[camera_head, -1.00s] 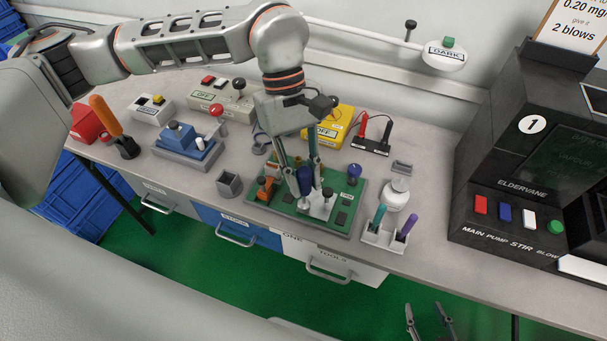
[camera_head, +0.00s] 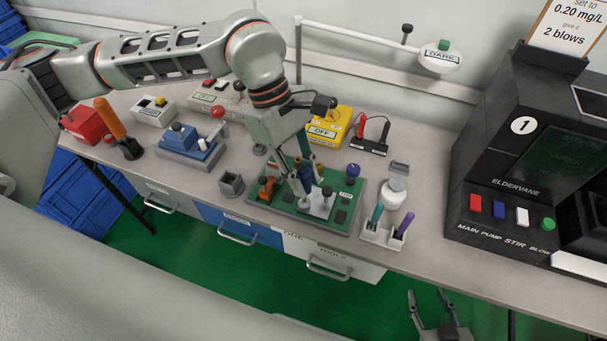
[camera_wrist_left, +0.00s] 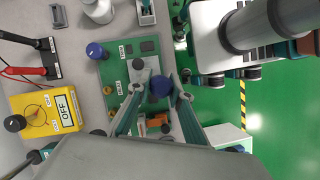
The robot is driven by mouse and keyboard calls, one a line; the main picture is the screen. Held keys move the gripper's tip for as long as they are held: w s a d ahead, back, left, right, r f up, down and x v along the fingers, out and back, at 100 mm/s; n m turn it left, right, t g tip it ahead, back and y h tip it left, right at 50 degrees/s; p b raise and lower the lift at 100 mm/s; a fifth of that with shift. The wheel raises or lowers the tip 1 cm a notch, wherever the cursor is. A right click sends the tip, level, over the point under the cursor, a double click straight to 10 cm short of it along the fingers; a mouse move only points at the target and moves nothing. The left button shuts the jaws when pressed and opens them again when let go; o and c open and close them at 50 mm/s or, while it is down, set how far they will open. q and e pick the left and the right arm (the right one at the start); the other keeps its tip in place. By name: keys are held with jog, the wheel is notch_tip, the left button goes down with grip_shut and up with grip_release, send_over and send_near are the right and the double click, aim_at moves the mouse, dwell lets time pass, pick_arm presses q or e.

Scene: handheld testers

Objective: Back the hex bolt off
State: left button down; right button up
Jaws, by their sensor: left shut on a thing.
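A green board (camera_head: 331,181) with several fittings lies on the bench; it also shows in the wrist view (camera_wrist_left: 115,74). My left gripper (camera_head: 305,182) points down over it, shut on a dark blue knob-like handle (camera_wrist_left: 160,86) standing at a pale grey plate (camera_head: 321,205). In the wrist view the fingertips (camera_wrist_left: 160,94) lie on either side of the handle's round top. I cannot make out a hex bolt head; anything under the handle is hidden. My right gripper (camera_head: 428,294) is open and empty, low in front of the bench.
A holder (camera_head: 382,235) with teal and purple tools stands right of the board, beside a white bottle (camera_head: 396,192). A small grey open box (camera_head: 231,184) is left. A yellow OFF box (camera_head: 328,128) stands behind. The black Eldervane machine fills the right.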

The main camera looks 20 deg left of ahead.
dwell(0.4)
pick_arm(q)
jog(key=shift+n, duration=0.3)
jog(key=shift+n+t, duration=0.4)
jog(key=shift+n, duration=0.1)
jog(key=n+t+p, duration=0.1)
jog(key=n, duration=0.2)
jog(key=shift+r, duration=0.1)
jog(key=shift+n+t, duration=0.4)
jog(key=shift+n, duration=0.4)
jog(key=n+t, duration=0.1)
jog(key=n, duration=0.2)
jog(key=n+t, duration=0.1)
jog(key=n, duration=0.2)
jog(key=shift+y+p, duration=0.3)
